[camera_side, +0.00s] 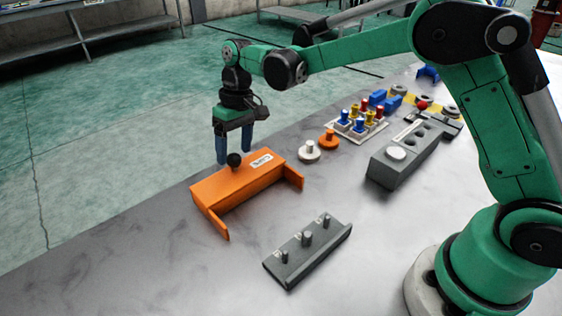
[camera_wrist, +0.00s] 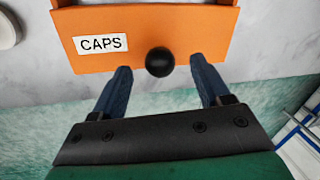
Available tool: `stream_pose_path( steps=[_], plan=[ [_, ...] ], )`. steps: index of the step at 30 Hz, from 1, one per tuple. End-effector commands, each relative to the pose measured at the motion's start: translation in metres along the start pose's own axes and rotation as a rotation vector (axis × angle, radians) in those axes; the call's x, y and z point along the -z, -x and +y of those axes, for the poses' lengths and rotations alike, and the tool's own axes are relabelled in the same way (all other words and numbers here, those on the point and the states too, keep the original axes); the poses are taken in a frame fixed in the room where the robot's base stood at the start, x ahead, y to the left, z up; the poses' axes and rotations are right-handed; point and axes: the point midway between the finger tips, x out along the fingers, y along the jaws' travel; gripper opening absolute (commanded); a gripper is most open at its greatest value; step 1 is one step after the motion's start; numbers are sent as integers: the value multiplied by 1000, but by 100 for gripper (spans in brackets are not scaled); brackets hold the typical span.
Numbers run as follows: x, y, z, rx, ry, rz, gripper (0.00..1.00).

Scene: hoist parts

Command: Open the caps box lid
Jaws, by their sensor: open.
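The orange caps box (camera_side: 235,187) stands near the table's far edge, with two side walls stretching toward the camera. Its flat orange panel carries a white CAPS label and a round black knob (camera_side: 234,160). The same panel (camera_wrist: 185,30) and knob (camera_wrist: 159,61) show in the wrist view. I cannot tell whether this panel is raised from the box. My gripper (camera_side: 234,157) points down over the knob. In the wrist view its two blue fingers (camera_wrist: 160,66) are spread on either side of the knob, with a gap on both sides. The gripper is open and empty.
A grey rack with several pegs (camera_side: 307,250) lies in front. White (camera_side: 309,151) and orange (camera_side: 329,140) knobbed discs sit right of the box. Farther right are a tray of coloured parts (camera_side: 350,133) and a grey block with round recesses (camera_side: 400,170). The front left table is clear.

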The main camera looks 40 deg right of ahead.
Motion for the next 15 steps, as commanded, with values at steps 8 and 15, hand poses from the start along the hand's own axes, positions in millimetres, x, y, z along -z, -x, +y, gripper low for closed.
stream_pose_path(
  steps=[8, 15],
  plan=[
    [0, -17, 0, 0, 0, 1, 70],
    [0, -17, 0, 0, -1, 1, 47]
  ],
)
